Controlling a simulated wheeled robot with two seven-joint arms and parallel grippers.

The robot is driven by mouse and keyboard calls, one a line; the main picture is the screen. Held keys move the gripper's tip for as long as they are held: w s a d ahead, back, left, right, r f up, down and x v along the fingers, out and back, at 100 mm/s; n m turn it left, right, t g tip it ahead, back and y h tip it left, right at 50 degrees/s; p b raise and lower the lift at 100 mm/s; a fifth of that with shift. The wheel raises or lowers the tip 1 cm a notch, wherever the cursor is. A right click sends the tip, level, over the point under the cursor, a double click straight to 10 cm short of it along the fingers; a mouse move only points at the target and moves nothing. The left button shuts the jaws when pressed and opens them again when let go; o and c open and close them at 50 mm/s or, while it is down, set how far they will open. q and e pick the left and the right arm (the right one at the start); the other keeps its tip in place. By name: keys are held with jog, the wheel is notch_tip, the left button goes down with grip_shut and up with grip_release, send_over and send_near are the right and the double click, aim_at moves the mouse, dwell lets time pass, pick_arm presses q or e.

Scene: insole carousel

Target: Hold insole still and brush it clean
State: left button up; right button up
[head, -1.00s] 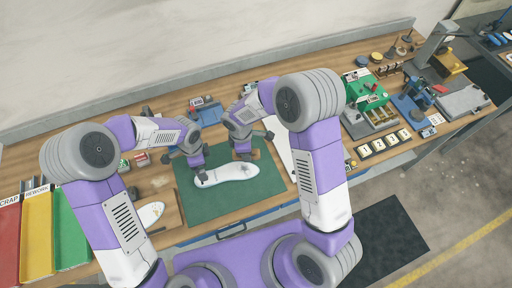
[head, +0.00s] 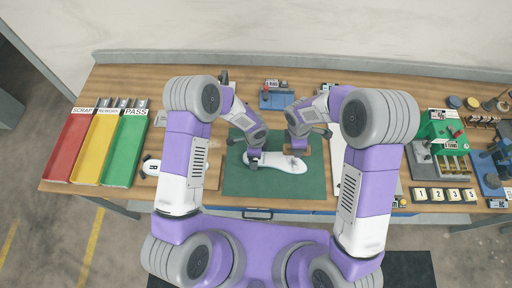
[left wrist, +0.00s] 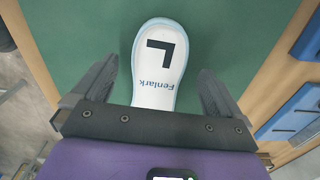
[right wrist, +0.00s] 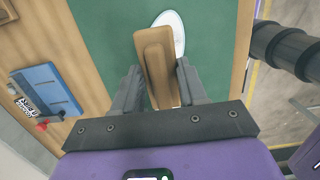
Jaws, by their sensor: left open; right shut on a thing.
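A white insole (head: 275,161) lies on the green mat (head: 270,188). In the left wrist view the insole (left wrist: 160,65) shows its heel end, with a black L mark and the word Fenlark. My left gripper (left wrist: 155,85) is open, with its fingers on either side of the heel and apart from it. My right gripper (right wrist: 160,90) is shut on a wooden brush (right wrist: 155,65). The brush is over or beside the other end of the insole (right wrist: 172,30); its bristles are hidden, so I cannot tell whether it touches.
Red, yellow and green trays (head: 126,148) marked SCRAP, REWORK and PASS stand at the left. A blue fixture (head: 276,100) stands behind the mat. A green machine (head: 446,130) and numbered tiles (head: 443,195) are at the right. The mat's front is clear.

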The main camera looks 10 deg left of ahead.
pick_arm(q)
jog(key=shift+f, duration=0.8)
jog(key=shift+c, duration=0.3)
jog(key=c, duration=1)
jog(key=shift+c, duration=0.2)
